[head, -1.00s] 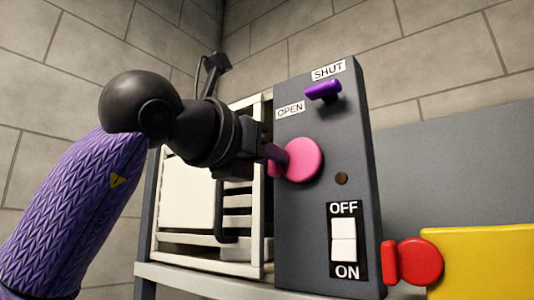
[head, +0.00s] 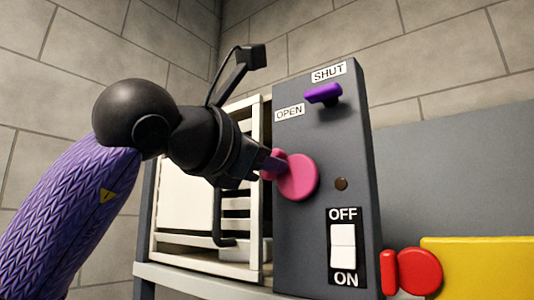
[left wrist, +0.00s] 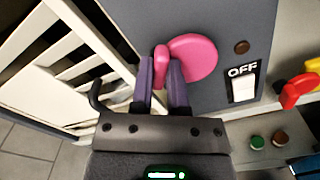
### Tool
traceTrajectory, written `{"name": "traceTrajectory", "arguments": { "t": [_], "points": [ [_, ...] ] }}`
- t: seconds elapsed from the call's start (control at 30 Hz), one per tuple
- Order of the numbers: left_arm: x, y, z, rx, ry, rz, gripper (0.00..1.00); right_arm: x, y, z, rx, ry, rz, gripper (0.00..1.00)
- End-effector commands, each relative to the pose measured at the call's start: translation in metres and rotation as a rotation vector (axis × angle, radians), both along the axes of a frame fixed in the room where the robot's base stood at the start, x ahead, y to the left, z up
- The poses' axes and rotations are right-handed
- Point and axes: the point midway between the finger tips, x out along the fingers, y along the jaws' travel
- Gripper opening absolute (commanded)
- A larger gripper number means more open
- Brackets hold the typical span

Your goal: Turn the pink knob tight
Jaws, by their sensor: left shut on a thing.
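The pink knob (head: 299,177) is a round disc with a raised grip bar on the front of the dark grey panel (head: 310,235). My left gripper (head: 272,165) reaches it from the left and is shut on the knob's grip bar. In the left wrist view the two purple fingers (left wrist: 162,82) stand on either side of the pink bar, with the pink disc (left wrist: 195,58) behind and to the right. The fingers hide part of the bar. My right gripper is in neither view.
Above the knob is a purple lever (head: 323,95) between OPEN and SHUT labels. A white OFF/ON switch (head: 343,248) is below right. A red knob (head: 419,267) is beside a yellow block (head: 485,265). A white slatted door (head: 240,200) is left of the panel.

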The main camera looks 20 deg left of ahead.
Motion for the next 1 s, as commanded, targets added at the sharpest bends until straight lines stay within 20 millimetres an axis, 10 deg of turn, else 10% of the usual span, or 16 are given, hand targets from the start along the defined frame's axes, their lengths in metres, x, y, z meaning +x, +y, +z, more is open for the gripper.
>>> {"name": "traceTrajectory", "arguments": {
  "t": [1.0],
  "points": [
    [-0.001,-0.002,-0.002,0.906,-0.329,-0.002,0.00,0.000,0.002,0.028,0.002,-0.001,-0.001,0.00]
  ]
}}
